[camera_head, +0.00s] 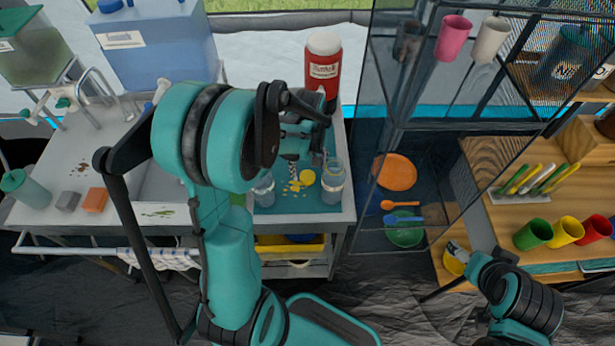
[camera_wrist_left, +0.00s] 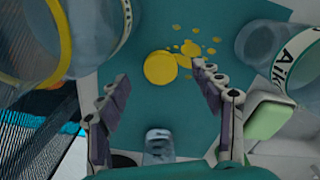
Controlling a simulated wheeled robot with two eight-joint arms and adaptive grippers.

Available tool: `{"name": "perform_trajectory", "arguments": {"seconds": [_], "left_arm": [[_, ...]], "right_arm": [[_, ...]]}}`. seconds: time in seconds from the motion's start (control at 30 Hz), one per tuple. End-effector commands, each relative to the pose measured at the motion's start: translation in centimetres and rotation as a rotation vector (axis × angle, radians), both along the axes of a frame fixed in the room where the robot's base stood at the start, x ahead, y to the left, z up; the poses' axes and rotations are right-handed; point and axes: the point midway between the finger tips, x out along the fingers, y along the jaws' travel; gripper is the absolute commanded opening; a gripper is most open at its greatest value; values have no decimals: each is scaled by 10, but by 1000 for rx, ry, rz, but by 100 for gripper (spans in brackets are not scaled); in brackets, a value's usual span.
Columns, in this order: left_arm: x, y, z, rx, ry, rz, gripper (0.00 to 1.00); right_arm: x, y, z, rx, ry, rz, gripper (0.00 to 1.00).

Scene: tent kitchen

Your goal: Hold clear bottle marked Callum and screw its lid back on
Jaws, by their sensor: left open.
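Two clear bottles stand on the teal mat (camera_head: 300,207), one on the left (camera_head: 264,190) and one on the right (camera_head: 334,186). In the left wrist view, one clear bottle (camera_wrist_left: 95,35) at upper left shows a yellow rim; another (camera_wrist_left: 258,45) at upper right has a label starting "Aik". I cannot read "Callum" on either. A round yellow lid (camera_head: 306,177) lies flat between them; it also shows in the left wrist view (camera_wrist_left: 158,68). My left gripper (camera_head: 308,150) is above the mat, open and empty, its fingers (camera_wrist_left: 163,82) apart around the lid's line of sight. My right arm is at lower right; its fingers are unclear.
A red bottle (camera_head: 322,70) stands behind, and a blue water container (camera_head: 160,48) at back left. A glass-fronted shelf (camera_head: 460,120) rises on the right. Colored cups (camera_head: 533,234) stand on the wooden counter.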

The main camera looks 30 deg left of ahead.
Motion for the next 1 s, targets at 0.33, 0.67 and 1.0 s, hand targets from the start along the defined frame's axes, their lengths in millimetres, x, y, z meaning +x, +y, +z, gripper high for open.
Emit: {"name": "perform_trajectory", "arguments": {"seconds": [0.33,0.67,1.0], "left_arm": [[3,3,-44,0,0,0,66],[3,3,-43,0,0,0,56],[3,3,-43,0,0,0,32]], "right_arm": [[0,0,-20,0,0,0,74],[0,0,-19,0,0,0,74],[0,0,-19,0,0,0,74]]}}
